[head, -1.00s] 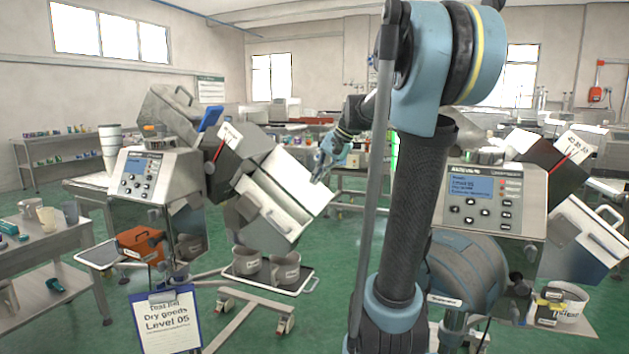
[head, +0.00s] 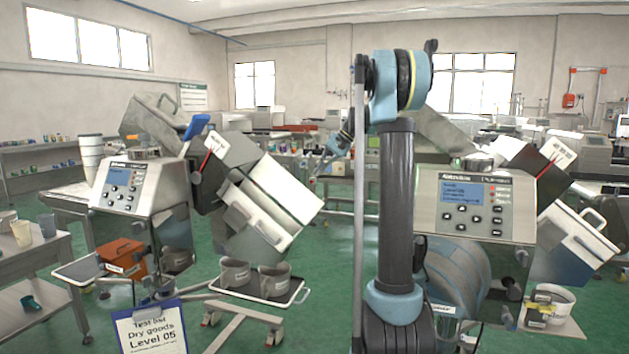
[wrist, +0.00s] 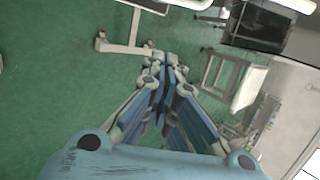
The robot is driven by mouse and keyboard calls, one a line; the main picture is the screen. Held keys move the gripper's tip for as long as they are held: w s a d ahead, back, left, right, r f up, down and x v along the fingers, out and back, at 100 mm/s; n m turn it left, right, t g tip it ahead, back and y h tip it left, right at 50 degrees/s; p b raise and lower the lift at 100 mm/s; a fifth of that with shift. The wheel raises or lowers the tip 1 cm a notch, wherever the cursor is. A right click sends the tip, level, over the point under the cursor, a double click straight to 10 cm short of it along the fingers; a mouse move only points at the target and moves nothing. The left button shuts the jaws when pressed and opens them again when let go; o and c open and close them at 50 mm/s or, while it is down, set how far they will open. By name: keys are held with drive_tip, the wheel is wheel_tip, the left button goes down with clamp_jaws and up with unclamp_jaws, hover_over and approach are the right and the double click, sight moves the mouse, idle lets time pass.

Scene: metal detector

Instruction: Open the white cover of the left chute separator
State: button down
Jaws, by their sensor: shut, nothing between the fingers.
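The left chute separator (head: 140,200) is a steel machine with a keypad panel and a tilted chute at its right. The chute's white cover (head: 288,188) shows as a pale slanted panel. Below it is a light box face with a bar handle (head: 268,230). I cannot tell how far the cover stands open. My gripper (head: 322,167) is small in the head view, beyond the chute's upper right edge and apart from it in the picture. In the wrist view my gripper (wrist: 165,68) is shut and empty, pointing over green floor.
A tray with grey cups (head: 243,277) sits under the chute. The right separator (head: 475,205) stands close on the right, with its own handled chute (head: 580,235). A clipboard (head: 150,328) hangs in front at left.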

drive_tip(key=s+a+f, duration=0.3)
drive_tip(key=a+f, duration=0.2)
drive_tip(key=a, duration=0.1)
drive_tip(key=shift+s+f, duration=0.2)
drive_tip(key=shift+f, duration=0.05)
idle(0.3)
drive_tip(key=shift+d, duration=0.1)
